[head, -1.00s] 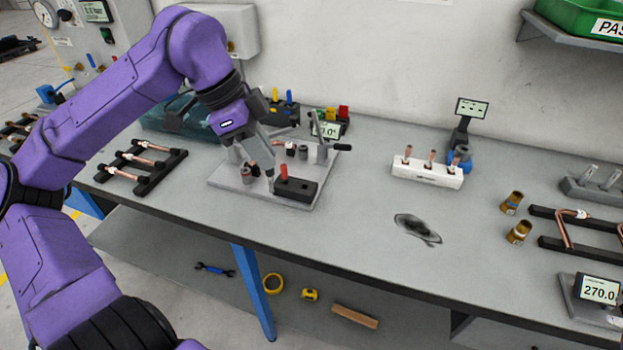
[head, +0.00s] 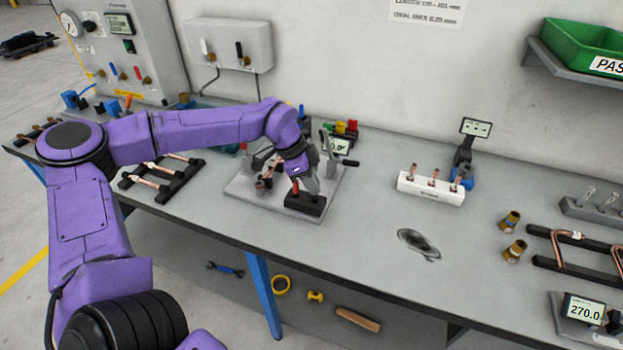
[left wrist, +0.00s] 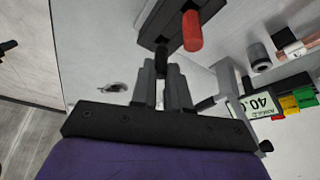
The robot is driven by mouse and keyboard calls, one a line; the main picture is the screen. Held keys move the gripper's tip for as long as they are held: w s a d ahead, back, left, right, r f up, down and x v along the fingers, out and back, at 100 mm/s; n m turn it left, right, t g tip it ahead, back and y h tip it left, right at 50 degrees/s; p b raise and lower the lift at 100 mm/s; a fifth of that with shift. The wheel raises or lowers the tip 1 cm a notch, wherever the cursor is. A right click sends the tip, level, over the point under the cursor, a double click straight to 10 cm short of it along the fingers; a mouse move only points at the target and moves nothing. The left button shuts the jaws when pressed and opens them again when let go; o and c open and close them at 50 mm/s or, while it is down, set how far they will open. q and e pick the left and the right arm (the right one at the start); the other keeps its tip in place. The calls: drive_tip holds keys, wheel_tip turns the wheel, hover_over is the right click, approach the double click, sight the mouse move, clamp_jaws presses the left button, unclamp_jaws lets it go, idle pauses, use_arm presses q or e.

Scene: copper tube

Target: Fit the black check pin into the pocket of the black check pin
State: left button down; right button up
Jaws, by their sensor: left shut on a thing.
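The black check pin (left wrist: 161,60) is a short dark peg between the tips of my left gripper (left wrist: 163,76) in the left wrist view. The gripper is shut on it. The black pin block (head: 305,204) sits on the fixture plate, with a red pin (head: 296,188) upright in its left part. The red pin (left wrist: 192,32) also shows in the left wrist view. In the head view my left gripper (head: 311,188) points down over the block, right of the red pin. The pin's free end is at or close to the block; I cannot tell whether it is in the pocket.
The grey fixture plate (head: 245,196) carries copper parts and a lever clamp (head: 326,145) close behind the gripper. A white rack (head: 431,190) with copper pieces stands to the right.

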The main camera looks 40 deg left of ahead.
use_arm(q)
drive_tip(key=c, duration=1.1)
unclamp_jaws()
drive_tip(key=shift+r, duration=0.25)
drive_tip(key=b+v, duration=0.2)
drive_tip(key=v, duration=0.9)
drive_tip(key=shift+r, duration=0.35)
drive_tip(key=shift+r, duration=0.1)
